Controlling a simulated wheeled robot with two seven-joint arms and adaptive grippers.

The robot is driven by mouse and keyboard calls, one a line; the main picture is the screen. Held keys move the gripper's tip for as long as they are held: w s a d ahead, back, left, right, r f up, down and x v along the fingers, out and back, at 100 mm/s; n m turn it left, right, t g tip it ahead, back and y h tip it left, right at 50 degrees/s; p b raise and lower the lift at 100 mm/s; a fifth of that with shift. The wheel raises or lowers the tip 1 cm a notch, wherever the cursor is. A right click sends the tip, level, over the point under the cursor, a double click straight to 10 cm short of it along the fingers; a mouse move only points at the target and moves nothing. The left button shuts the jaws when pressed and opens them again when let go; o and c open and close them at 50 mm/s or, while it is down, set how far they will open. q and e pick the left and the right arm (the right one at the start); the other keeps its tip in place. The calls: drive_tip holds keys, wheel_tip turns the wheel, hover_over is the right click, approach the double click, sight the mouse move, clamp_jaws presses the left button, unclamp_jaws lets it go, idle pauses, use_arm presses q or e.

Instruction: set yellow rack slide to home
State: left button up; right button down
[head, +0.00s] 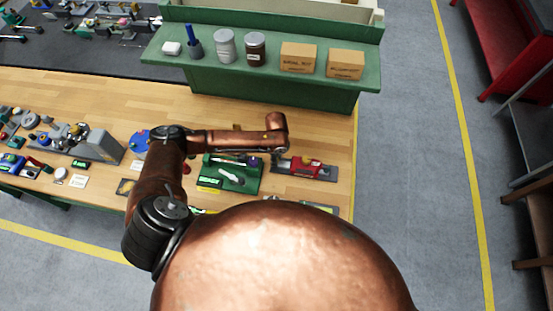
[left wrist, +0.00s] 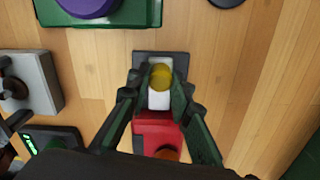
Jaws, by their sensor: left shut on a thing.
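The red actuator body (left wrist: 146,140) sits on a dark base plate (left wrist: 150,57) on the wooden bench; it also shows in the head view (head: 304,167). A round yellow knob (left wrist: 161,76), which looks like the rack slide's handle, stands over a pale white strip (left wrist: 159,100) beyond the red body. My left gripper (left wrist: 159,80) comes down over it with one dark green finger on each side and is shut on the yellow knob. In the head view the slide and fingertips are hard to make out behind my arm. My right gripper is not in view.
A green board (head: 247,178) with small parts lies left of the actuator. A grey block (left wrist: 38,82) and a green fixture with a purple disc (left wrist: 90,5) stand nearby. A green shelf (head: 300,92) with boxes and jars stands behind. Bare wood lies right of the actuator.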

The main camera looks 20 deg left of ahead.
sight(285, 164)
use_arm(q)
clamp_jaws()
drive_tip(key=shift+w+d+p, duration=0.15)
drive_tip(key=shift+w+d, duration=0.05)
drive_tip(key=shift+d, duration=0.8)
drive_tip(key=shift+w+d+p, duration=0.15)
drive_tip(key=shift+w+d, duration=0.05)
drive_tip(key=shift+d, duration=0.75)
drive_tip(key=o, duration=0.9)
unclamp_jaws()
drive_tip(key=shift+w, duration=0.1)
drive_tip(key=shift+a, duration=0.1)
wheel_tip(285, 164, up, 12)
drive_tip(key=shift+f, duration=0.1)
